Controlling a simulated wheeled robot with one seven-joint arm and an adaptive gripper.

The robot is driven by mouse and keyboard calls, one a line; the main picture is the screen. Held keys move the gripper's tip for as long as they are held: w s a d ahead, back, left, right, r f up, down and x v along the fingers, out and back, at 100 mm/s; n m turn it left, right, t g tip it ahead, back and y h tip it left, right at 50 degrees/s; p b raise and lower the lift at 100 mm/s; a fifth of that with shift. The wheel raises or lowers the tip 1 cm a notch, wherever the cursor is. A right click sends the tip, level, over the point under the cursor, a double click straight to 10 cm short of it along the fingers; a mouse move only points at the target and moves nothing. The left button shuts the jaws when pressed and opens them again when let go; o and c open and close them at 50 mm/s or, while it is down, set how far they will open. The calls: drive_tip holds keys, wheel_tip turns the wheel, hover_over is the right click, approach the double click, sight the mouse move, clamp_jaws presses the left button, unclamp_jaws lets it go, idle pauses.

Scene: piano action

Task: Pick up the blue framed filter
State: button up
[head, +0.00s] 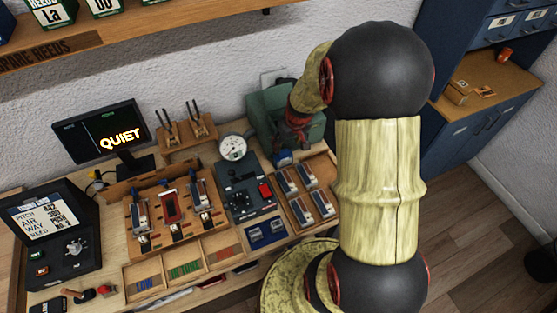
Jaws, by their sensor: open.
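Two small blue framed pieces lie side by side on the bench, low in the middle of the head view; the blue framed filter (268,232) appears to be one of these, but I cannot tell for certain at this size. My gripper (298,138) is small and dark at the far end of my arm, in front of the green machine. It is open, and I see nothing held in it. It is above and to the right of the blue pieces in the picture, apart from them. Its fingertips are hard to make out.
A wooden tray (328,164) with several metal blocks lies right of a dark control box (245,190) and a round gauge (232,148). A wooden rack (130,229) stands left. The green machine (265,105) stands at the back. A shelf (190,35) overhangs the bench.

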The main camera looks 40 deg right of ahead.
sight(283, 152)
drive_tip(key=x, duration=0.3)
drive_tip(key=b+x, duration=0.1)
drive_tip(key=x, duration=0.3)
drive_tip(key=shift+a, duration=0.2)
drive_tip(key=shift+c, duration=0.5)
drive_tip(key=shift+r, duration=0.1)
drive_tip(key=c, duration=1)
